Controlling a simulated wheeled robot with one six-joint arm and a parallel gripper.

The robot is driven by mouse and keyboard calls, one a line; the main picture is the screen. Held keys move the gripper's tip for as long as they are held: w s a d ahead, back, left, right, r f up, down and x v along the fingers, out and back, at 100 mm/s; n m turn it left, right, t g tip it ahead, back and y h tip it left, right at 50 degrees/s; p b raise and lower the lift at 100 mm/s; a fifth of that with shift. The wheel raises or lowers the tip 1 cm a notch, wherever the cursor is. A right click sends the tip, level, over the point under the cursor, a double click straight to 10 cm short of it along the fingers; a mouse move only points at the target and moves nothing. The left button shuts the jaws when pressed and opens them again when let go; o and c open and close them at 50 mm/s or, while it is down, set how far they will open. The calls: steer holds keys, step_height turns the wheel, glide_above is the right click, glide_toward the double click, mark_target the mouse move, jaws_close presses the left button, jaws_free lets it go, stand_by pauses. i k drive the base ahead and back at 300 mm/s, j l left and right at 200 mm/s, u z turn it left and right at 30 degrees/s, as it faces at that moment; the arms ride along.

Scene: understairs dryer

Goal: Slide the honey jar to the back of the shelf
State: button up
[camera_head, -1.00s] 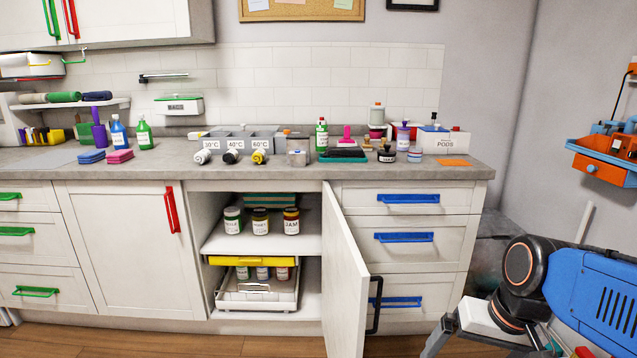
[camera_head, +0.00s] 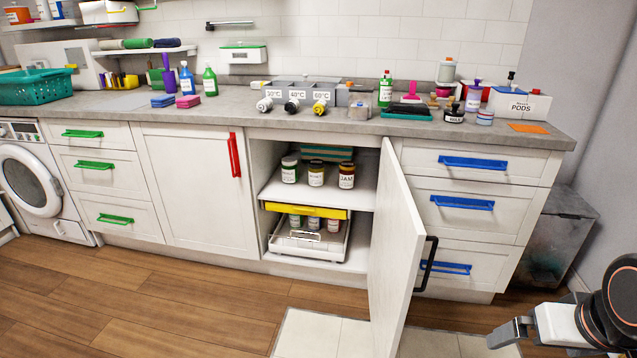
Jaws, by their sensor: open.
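The honey jar (camera_head: 316,173) stands upright on the cupboard's upper shelf (camera_head: 330,197), the middle one of three jars in a row. It has a yellowish-brown body and a pale label that is hard to read now. A green-lidded jar (camera_head: 289,170) is on its left and the jam jar (camera_head: 347,176) on its right. Behind them, at the back of the shelf, lie flat teal and brown items (camera_head: 325,153). My gripper (camera_head: 508,334) is at the lower right, open and empty, outside the cupboard and far from the jars. It is only partly in view.
The cupboard door (camera_head: 396,250) stands open on the right, jutting toward me between the shelf and my arm. The floor (camera_head: 150,300) before the cupboard is clear.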

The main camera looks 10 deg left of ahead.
mark_target(316, 169)
steer(key=i+j+u, duration=0.15)
steer(key=j, duration=0.2)
steer(key=j+u, duration=0.1)
steer(key=j, duration=0.25)
steer(key=i+j+u, duration=0.25)
steer(key=j, duration=0.35)
steer(key=i+j, duration=0.05)
steer(key=i, duration=0.05)
